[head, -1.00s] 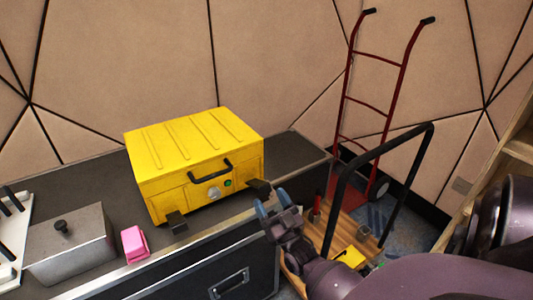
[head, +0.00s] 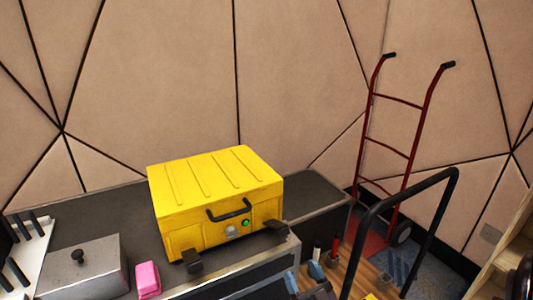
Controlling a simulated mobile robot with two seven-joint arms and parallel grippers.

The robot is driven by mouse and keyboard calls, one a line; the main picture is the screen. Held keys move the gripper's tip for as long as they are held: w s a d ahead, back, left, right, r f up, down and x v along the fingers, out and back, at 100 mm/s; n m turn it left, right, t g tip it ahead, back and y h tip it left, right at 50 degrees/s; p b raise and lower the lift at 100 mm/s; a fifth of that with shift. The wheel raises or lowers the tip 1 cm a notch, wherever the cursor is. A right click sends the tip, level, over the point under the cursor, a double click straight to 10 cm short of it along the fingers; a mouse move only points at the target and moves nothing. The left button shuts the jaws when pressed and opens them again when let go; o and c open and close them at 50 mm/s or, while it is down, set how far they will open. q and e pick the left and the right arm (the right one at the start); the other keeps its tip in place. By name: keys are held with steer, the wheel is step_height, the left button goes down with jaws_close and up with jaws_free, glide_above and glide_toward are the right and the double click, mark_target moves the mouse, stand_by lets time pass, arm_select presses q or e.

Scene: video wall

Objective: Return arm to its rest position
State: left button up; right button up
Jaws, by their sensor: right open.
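My right gripper (head: 303,276) shows at the bottom edge of the head view, right of centre. Its two blue-grey fingertips stand apart and nothing is seen between them. It is in front of the dark case's right part and beside the wooden cart deck, apart from the yellow box (head: 215,190). The rest of my right arm is mostly cut off by the lower edge. My left gripper is not in view.
The closed yellow box stands on a dark counter (head: 122,209). A metal lidded container (head: 85,270), a pink block (head: 148,279) and a white rack (head: 30,250) stand left. A black-handled cart (head: 405,200) and a red hand truck (head: 410,130) stand right.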

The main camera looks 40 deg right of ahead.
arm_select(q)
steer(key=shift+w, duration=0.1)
arm_select(e)
steer(key=a+f+n+g+y+p, duration=0.3)
steer(key=a+g+y, duration=0.2)
steer(key=a+g, duration=0.25)
arm_select(q)
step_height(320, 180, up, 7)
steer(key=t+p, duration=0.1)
steer(key=p, duration=0.4)
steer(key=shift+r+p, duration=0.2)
steer(key=shift+p, duration=0.1)
arm_select(e)
steer(key=s+a+r+g, duration=0.1)
steer(key=s+a+g, duration=0.1)
steer(key=s, duration=0.6)
steer(key=s+a+r+n+g, duration=0.1)
steer(key=s+a+g, duration=0.2)
steer(key=s, duration=0.5)
steer(key=shift+s, duration=0.2)
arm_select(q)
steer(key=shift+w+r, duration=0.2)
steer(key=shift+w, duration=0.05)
arm_select(e)
steer(key=shift+r, duration=0.15)
